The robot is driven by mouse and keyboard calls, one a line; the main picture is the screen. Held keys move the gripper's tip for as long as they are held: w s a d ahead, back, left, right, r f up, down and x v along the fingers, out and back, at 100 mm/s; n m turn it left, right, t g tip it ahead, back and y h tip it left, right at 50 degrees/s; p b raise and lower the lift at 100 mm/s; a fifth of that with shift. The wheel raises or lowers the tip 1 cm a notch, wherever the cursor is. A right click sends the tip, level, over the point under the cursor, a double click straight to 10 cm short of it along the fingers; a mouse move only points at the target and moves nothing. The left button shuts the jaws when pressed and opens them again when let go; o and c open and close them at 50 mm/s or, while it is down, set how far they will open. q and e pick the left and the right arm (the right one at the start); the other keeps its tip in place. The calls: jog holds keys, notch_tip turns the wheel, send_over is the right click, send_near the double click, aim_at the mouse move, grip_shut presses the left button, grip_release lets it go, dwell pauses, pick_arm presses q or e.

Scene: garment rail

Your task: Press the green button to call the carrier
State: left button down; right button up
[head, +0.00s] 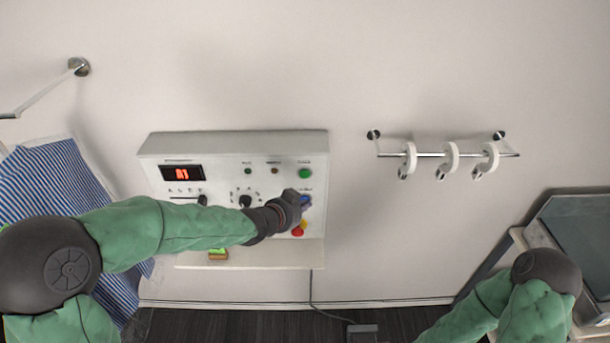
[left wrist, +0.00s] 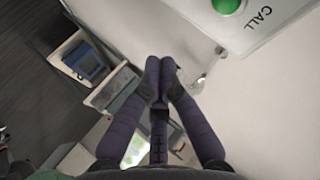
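The control panel (head: 155,148) is a white box on the wall with a red lit display, knobs and coloured buttons. The green button (head: 305,173) is round and sits at the panel's upper right. It also shows at the top of the left wrist view (left wrist: 228,4), beside the word CALL. My left gripper (head: 304,200) is in front of the panel's right side, just below the green button in the head view and apart from it. In the left wrist view its dark fingers (left wrist: 160,68) meet at the tips with nothing between them. My right gripper is out of view.
Beside the gripper are a blue button (head: 306,200), a yellow one (head: 304,224) and a red one (head: 297,232). A rail with white rings (head: 451,155) is on the wall to the right. A blue striped garment (head: 45,185) hangs at left. A ledge (head: 270,255) juts below the panel.

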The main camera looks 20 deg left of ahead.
aim_at(305, 174)
pick_arm(q)
jog(key=w+a+p, duration=0.2)
jog(key=w+p, duration=0.2)
jog(key=w, duration=0.4)
jog(key=shift+a, duration=0.2)
jog(key=shift+w+p, duration=0.25)
jog(key=shift+p, duration=0.05)
dwell(1.1)
jog(key=shift+w+a, duration=0.1)
jog(key=shift+w, duration=0.2)
